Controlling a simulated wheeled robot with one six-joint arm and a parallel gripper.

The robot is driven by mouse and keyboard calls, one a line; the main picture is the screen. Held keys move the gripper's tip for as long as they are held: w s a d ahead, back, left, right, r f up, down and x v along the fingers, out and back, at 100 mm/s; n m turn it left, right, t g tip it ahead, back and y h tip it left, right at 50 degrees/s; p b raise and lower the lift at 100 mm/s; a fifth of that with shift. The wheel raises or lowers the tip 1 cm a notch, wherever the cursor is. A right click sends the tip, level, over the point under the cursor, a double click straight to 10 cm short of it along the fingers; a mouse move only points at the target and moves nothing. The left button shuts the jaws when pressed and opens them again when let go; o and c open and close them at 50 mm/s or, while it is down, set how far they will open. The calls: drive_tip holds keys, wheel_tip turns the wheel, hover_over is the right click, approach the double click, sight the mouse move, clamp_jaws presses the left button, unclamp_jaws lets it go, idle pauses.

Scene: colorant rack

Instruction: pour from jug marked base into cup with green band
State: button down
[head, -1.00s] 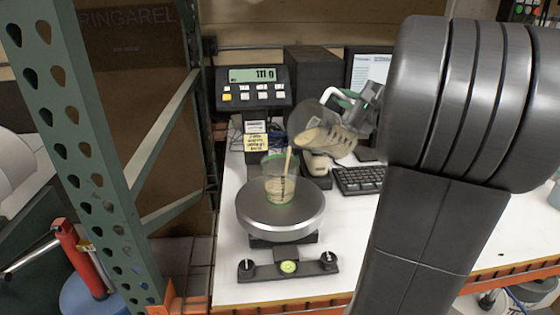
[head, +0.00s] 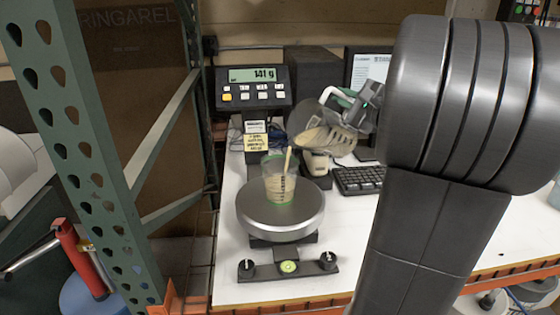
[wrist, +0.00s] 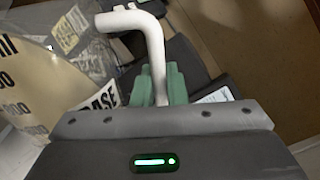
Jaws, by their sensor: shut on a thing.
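The clear cup (head: 279,183) with a green band stands upright on the round scale plate (head: 258,219) and holds beige liquid. The jug (head: 326,135) is transparent with beige liquid and is tipped strongly to the left, its mouth above and to the right of the cup. A beige stream (head: 288,159) runs down into the cup. My gripper (head: 362,103) is shut on the jug's white handle; in the wrist view the green fingers (wrist: 160,84) clasp the handle (wrist: 150,40). The wrist view shows the jug's label (wrist: 100,101) reading "BASE". The scale display (head: 257,75) reads 141 g.
A keyboard (head: 360,180) lies right of the scale, with a monitor (head: 368,70) and a dark box behind. A green perforated rack post (head: 85,150) stands at left. The white bench is clear at front right.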

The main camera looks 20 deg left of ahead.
drive_tip(key=shift+w+d+f+m+p, duration=1.05)
drive_tip(key=shift+w+f+m, duration=0.65)
drive_tip(key=shift+f+m, duration=1.5)
drive_tip(key=shift+w+d+f+m+p, duration=1.05)
drive_tip(key=shift+w+f+m, duration=0.6)
drive_tip(key=shift+f+m, duration=1.55)
wheel_tip(320, 180, up, 4)
drive_tip(key=n+p, duration=0.1)
drive_tip(key=p, duration=0.2)
drive_tip(key=shift+d+f, duration=0.1)
drive_tip(key=shift+f, duration=0.1)
drive_tip(key=shift+f, duration=0.15)
drive_tip(key=f+b, duration=0.1)
drive_tip(key=s+f+b, duration=0.1)
drive_tip(key=f, duration=0.1)
drive_tip(key=a+f+b, duration=0.1)
drive_tip(key=shift+s+f, duration=0.3)
drive_tip(key=shift+f, duration=0.1)
drive_tip(key=shift+r, duration=0.2)
